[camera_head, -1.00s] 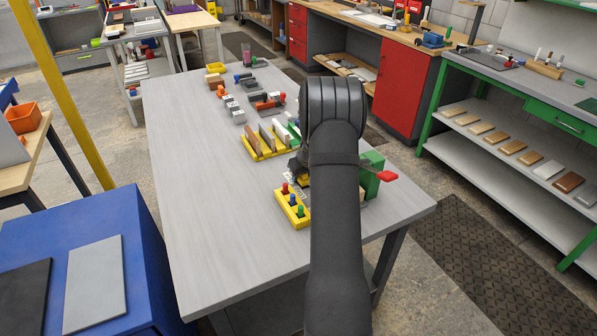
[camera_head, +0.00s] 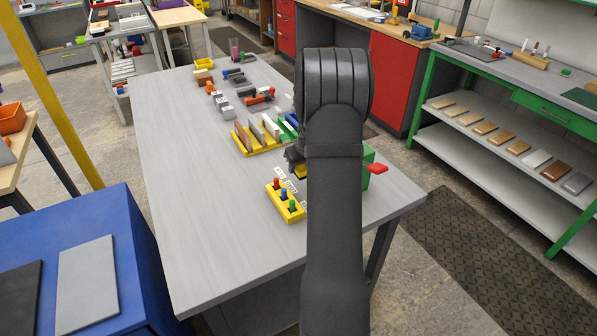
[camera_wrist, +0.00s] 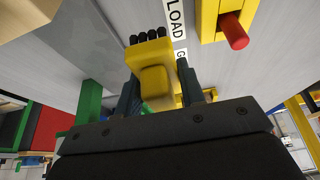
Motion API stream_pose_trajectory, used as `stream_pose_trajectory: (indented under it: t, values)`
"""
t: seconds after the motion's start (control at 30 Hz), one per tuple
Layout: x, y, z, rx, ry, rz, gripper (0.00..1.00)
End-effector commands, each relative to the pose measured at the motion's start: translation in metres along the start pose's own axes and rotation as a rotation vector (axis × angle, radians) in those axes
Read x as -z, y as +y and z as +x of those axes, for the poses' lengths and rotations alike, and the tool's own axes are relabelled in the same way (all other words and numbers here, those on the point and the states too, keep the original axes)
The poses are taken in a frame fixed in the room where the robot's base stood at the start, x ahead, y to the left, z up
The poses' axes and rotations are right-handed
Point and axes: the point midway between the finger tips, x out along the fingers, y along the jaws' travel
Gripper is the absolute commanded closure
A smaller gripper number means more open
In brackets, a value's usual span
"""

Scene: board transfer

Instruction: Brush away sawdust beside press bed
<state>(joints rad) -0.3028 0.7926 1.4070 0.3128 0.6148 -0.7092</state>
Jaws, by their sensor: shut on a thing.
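My gripper (camera_wrist: 160,84) is shut on a yellow brush (camera_wrist: 152,60) with black bristles, seen in the wrist view. The bristles point away from my gripper, close to the grey tabletop; contact cannot be told. In the head view my arm hides most of my gripper (camera_head: 295,158); a bit of it shows at the arm's left side. The green press (camera_head: 368,158) with its red handle (camera_head: 378,169) stands partly hidden behind my arm. The press bed is hidden in the head view. I cannot make out any sawdust.
A yellow block with coloured pegs (camera_head: 291,213) stands in front, near printed labels such as LOAD (camera_wrist: 175,20). A yellow rack of upright boards (camera_head: 243,141) is behind. Clamps and small blocks lie farther back. The left of the grey table (camera_head: 185,200) is clear.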

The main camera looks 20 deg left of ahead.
Motion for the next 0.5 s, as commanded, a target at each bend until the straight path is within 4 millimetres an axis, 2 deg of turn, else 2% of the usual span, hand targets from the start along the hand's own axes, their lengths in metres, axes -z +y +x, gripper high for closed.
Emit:
stream_pose_trajectory:
  t: [0.23, 0.5]
  values:
    - [0.009, 0.0, -0.021, -0.001, 0.003, 0.001, 0.89]
    - [0.012, 0.0, -0.028, 0.0, 0.001, 0.0, 0.89]
